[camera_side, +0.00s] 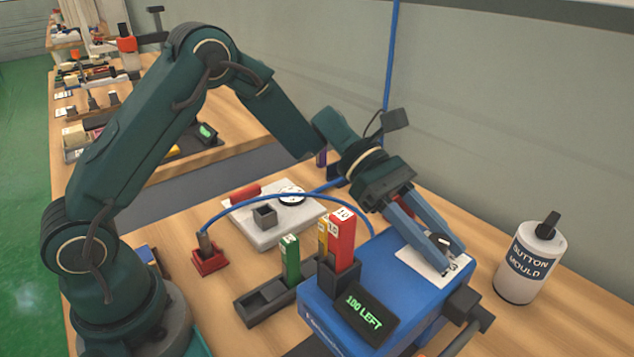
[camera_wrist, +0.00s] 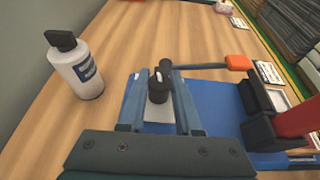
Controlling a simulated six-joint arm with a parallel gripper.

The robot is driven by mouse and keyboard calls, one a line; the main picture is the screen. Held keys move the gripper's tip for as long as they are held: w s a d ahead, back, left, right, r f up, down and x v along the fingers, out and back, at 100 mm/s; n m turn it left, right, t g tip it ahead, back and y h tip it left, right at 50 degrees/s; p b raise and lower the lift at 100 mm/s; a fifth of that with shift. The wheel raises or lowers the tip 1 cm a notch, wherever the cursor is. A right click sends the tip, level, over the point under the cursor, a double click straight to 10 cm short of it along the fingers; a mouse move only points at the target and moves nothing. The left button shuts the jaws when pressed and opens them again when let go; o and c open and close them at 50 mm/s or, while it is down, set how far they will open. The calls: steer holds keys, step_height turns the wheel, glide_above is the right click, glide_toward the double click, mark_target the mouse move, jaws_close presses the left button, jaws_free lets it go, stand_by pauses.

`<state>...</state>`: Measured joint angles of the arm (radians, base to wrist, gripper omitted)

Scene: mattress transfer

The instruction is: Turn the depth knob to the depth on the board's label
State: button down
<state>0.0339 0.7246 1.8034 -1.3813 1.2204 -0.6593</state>
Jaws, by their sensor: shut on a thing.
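The dark depth knob (camera_wrist: 158,88) with a white mark on top sits on a white plate (camera_wrist: 160,114) on the blue machine. My gripper (camera_side: 446,250) is shut on the knob from above, one blue-grey finger on each side. The knob (camera_side: 443,240) is mostly hidden by the fingers in the side view, and its exact setting cannot be read. A red board (camera_side: 343,240) stands upright in the dark holder on the machine. Its white label seems to read 10, but is small. The machine's display (camera_side: 365,312) reads "100 LEFT" in green.
A "BUTTON MOULD" bottle (camera_side: 530,262) stands right of the machine. A green board (camera_side: 290,258) stands in a dark rack (camera_side: 262,304); a yellow one is beside the red board. A blue hose (camera_side: 290,197) arches behind. A lever with an orange handle (camera_wrist: 238,62) juts out near the knob.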

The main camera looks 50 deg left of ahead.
mark_target(433, 236)
steer(key=shift+r, duration=0.1)
stand_by(0.3)
steer(key=c, duration=0.6)
jaws_free()
steer(key=shift+v, duration=2.6)
steer(key=shift+w, duration=0.1)
